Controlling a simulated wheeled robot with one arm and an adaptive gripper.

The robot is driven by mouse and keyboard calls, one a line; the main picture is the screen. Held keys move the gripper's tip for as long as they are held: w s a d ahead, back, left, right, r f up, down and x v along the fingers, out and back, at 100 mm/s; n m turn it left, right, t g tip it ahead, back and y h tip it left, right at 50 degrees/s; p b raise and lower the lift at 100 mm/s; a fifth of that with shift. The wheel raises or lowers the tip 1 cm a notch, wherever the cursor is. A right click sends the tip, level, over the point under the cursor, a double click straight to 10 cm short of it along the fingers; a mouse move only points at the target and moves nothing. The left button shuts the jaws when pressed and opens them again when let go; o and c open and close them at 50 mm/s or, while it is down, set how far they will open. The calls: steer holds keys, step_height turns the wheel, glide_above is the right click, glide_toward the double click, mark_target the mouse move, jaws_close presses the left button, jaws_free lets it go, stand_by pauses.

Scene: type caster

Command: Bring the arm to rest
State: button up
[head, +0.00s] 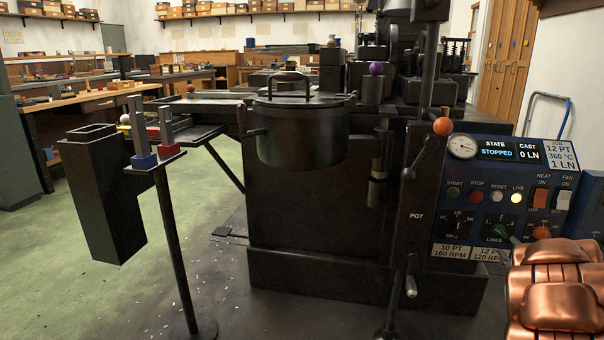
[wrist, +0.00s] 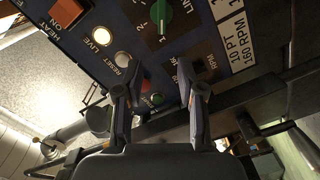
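My gripper (wrist: 160,70) shows in the wrist view with its two dark fingers spread apart and nothing between them. It faces the blue control panel (wrist: 215,45), which looks tilted in that view. Small buttons show between and beyond the fingers. In the head view my copper-coloured arm (head: 555,290) fills the lower right corner, in front of the lower part of the panel (head: 487,185). The fingers are mostly hidden there behind the arm. I cannot tell whether a fingertip touches the panel.
The caster's dark pot (head: 303,130) and body stand left of the panel. A lever with an orange ball (head: 443,126) rises beside the panel. The panel display (head: 510,151) reads STOPPED and 0 LN. Green floor (head: 70,265) is open at left.

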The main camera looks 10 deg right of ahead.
steer(key=s+a+r+m+g+h+p, duration=0.1)
steer(key=s+a+r+m+g+p, duration=0.25)
steer(key=a+r+p, duration=0.45)
steer(key=s+a+r+m+g+p, duration=0.2)
steer(key=a+r+m+g+p, duration=0.15)
steer(key=r+p, duration=0.75)
steer(key=s+a+r+g+y+p, duration=0.2)
steer(key=s+a+r+p, duration=0.5)
steer(key=s+a, duration=0.4)
steer(key=s+a+r+g+y+p, duration=0.3)
steer(key=s+a+r+g+p, duration=0.2)
steer(key=s+a, duration=0.6)
steer(key=s+a+r+m+g+y+p, duration=0.1)
steer(key=s+a+r+g+p, duration=0.3)
steer(key=s+a+r+p, duration=0.5)
steer(key=s+a+y+p, duration=0.1)
steer(key=s+a, duration=0.2)
steer(key=shift+a, duration=0.35)
